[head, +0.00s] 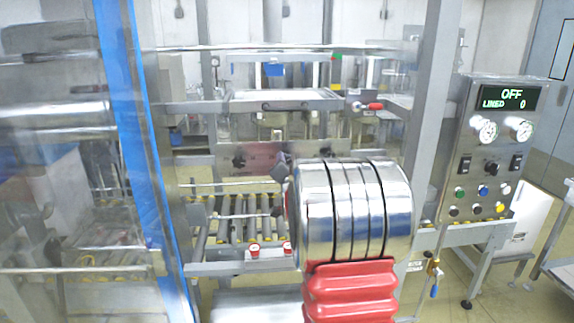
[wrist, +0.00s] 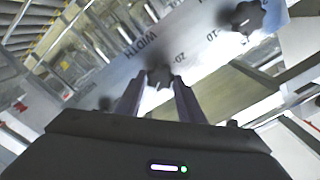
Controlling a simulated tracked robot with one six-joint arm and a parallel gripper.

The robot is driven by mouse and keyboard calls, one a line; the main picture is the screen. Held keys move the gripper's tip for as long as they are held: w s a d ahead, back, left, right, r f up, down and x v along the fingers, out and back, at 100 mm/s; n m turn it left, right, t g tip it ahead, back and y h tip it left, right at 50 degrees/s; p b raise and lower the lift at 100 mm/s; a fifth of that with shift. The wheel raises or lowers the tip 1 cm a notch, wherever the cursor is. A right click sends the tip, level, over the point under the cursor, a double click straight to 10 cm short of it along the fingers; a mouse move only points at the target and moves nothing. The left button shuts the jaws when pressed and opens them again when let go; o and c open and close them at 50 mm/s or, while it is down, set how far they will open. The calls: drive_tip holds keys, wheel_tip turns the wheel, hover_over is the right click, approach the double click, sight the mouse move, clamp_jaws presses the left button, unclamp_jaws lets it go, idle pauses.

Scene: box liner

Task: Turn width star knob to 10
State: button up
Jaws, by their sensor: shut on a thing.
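The width star knob (wrist: 159,76) is black and sits on a pale metal plate (wrist: 195,45) printed with "WIDTH", "20" and "10". My gripper (wrist: 158,84) is shut on this knob, with one finger on each side of it in the wrist view. The knob's pointing direction is too blurred to tell. A second black star knob (wrist: 247,17) sits farther right on the plate, past the "10".
A control panel (head: 484,150) stands at the right, with its display reading "OFF" and "LINED 0". A roller conveyor (head: 238,215) lies below the plate. A metal frame post (head: 430,110) and a blue-edged clear panel (head: 140,150) flank the work area.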

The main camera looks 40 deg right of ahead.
drive_tip(key=m, duration=0.6)
drive_tip(key=shift+s+d+f, duration=0.1)
drive_tip(key=shift+d+f, duration=0.05)
drive_tip(key=shift+d, duration=0.05)
drive_tip(key=shift+m, duration=0.4)
drive_tip(key=o, duration=1.1)
drive_tip(key=shift+c, duration=0.2)
drive_tip(key=shift+a, duration=0.1)
drive_tip(key=v, duration=1.3)
drive_tip(key=shift+s+a, duration=0.25)
drive_tip(key=shift+s, duration=0.05)
